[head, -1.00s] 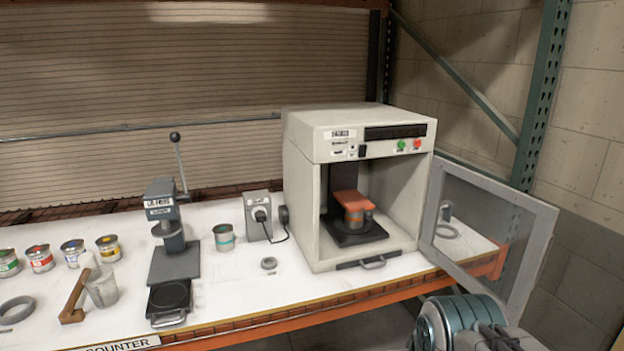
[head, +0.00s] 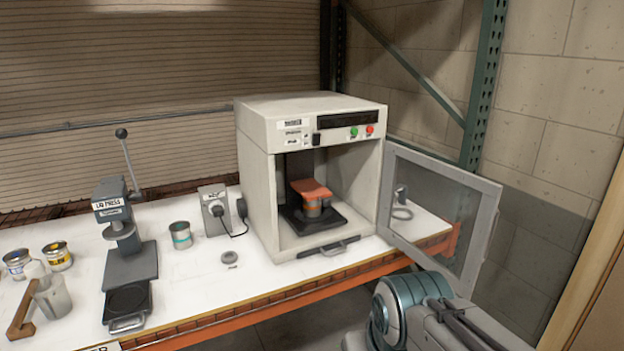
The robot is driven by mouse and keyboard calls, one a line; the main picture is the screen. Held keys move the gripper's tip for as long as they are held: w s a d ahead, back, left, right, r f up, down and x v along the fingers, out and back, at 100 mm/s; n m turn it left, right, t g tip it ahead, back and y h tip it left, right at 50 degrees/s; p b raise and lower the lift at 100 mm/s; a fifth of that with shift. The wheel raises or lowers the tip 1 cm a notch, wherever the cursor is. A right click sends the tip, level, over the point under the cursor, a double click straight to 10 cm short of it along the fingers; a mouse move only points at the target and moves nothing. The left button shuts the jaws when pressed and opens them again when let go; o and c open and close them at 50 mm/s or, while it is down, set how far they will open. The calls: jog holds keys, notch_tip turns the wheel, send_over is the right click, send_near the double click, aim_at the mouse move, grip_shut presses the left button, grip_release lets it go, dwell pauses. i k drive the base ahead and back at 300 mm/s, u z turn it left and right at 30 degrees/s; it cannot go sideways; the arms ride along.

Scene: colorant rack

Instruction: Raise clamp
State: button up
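The orange clamp (head: 311,187) is inside the open white shaker cabinet (head: 257,197). It sits flat over the top of a can (head: 311,206) with an orange and grey side, and appears to touch it. The can stands on a black base plate (head: 318,224) in front of a dark upright column (head: 297,166). The cabinet's clear-paned door (head: 387,200) is swung open to the right. Part of my arm shows at the lower right, outside the cabinet. My gripper is not visible.
A press (head: 131,262) with a raised lever stands on the left of the white counter. A teal-banded can (head: 181,235), a grey socket box (head: 214,222) and a small ring (head: 229,258) lie between it and the cabinet. The open door sticks out near my arm.

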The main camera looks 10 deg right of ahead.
aim_at(309, 189)
jog(key=k, duration=0.5)
jog(key=u, duration=0.6)
jog(key=i, duration=1.65)
jog(key=z, duration=0.65)
